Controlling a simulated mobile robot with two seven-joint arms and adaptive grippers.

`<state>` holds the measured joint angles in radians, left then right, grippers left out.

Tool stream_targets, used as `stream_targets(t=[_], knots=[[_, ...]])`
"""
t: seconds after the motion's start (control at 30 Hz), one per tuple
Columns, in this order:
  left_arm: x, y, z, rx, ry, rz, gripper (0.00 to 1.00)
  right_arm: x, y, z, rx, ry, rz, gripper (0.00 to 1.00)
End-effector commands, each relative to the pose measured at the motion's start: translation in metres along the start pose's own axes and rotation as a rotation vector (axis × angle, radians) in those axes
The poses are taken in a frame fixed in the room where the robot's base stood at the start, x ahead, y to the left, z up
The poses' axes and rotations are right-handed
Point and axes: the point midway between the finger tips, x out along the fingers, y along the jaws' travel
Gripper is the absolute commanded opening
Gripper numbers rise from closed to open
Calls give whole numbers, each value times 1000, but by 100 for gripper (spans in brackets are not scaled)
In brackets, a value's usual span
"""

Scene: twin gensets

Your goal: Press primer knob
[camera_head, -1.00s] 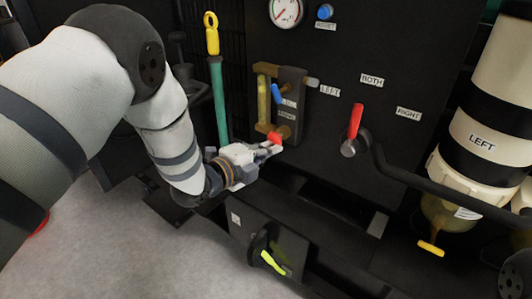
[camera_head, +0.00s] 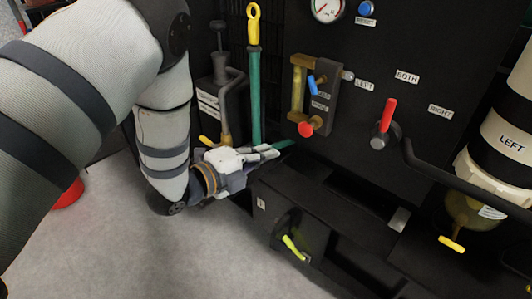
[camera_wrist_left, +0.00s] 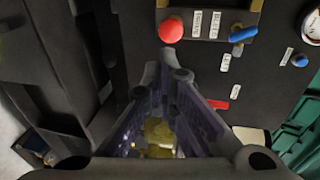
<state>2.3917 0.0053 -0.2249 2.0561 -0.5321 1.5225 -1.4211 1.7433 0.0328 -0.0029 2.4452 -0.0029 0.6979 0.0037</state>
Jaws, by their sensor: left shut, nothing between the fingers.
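No label I can read names the primer knob. A red round knob (camera_head: 306,129) sits at the bottom of a brass-and-dark valve block (camera_head: 326,92) on the black panel. The red knob also shows at the top of the left wrist view (camera_wrist_left: 171,30), beyond the fingertips. A black pump-like body with a dark top (camera_head: 219,66) stands further left. My left gripper (camera_head: 272,152) is shut and empty, to the lower left of the red knob and apart from it. My right gripper is not in view.
A blue lever (camera_head: 312,84) is above the red knob. A green tube with a yellow ring handle (camera_head: 254,80) stands behind my gripper. A red selector lever (camera_head: 388,116), a pipe (camera_head: 440,172) and a yellow-green handle (camera_head: 293,247) are nearby. Grey floor (camera_head: 150,255) is open at lower left.

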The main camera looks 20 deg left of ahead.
Motion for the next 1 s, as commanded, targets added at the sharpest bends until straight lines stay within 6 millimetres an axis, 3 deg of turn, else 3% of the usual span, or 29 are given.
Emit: stream_targets(t=[0.47,0.63,1.0], knots=[[0,0,0,-1,-2,0,0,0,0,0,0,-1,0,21],[-12,8,6,-24,-55,-8,0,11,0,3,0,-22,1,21],[-24,-13,-4,-12,-77,-71,0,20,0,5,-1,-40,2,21]])
